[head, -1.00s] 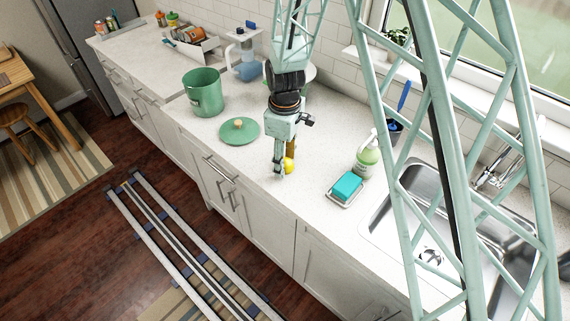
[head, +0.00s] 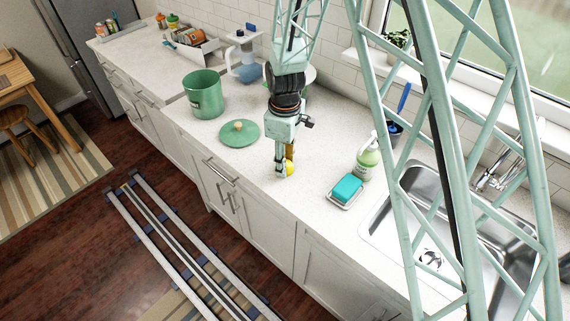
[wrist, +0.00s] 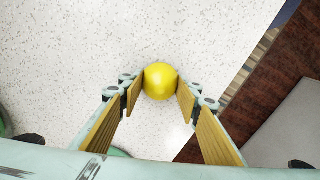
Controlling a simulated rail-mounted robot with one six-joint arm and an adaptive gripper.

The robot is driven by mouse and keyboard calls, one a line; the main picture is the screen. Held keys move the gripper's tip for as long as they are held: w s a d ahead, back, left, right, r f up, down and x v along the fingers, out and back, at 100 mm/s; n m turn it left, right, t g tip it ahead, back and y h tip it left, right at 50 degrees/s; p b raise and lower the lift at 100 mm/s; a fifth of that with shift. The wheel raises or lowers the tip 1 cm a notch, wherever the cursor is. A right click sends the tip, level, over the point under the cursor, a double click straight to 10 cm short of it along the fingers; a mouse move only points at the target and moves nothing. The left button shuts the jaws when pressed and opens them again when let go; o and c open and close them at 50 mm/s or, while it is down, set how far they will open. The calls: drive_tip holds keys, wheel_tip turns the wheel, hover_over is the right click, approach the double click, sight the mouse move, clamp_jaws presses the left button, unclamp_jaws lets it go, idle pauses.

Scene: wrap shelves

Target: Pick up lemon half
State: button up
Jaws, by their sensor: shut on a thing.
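The lemon half (wrist: 160,81) is bright yellow and rounded. In the wrist view it sits between the tips of my two finger pads, touching both. My gripper (wrist: 161,88) is shut on it. In the head view my gripper (head: 284,170) points straight down at the counter near its front edge, and the lemon half (head: 289,167) shows beside the fingertips, partly hidden by a finger. I cannot tell whether the lemon half still touches the counter.
A green lid (head: 238,133) and a green pot (head: 204,95) stand to the left on the counter (head: 310,212). A teal sponge on a dish (head: 346,190), a soap bottle (head: 367,163) and the sink (head: 420,185) are to the right. The counter's front edge is close.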

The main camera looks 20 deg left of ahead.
drive_tip(key=shift+r, duration=0.15)
drive_tip(key=shift+r, duration=1.65)
drive_tip(key=s+d, duration=0.2)
drive_tip(key=s, duration=0.2)
drive_tip(key=s+d+r+b, duration=0.1)
drive_tip(key=s+d, duration=0.2)
drive_tip(key=s, duration=0.2)
drive_tip(key=s+d, duration=0.2)
drive_tip(key=s, duration=0.3)
drive_tip(key=shift+d+r, duration=0.15)
drive_tip(key=shift+d, duration=0.2)
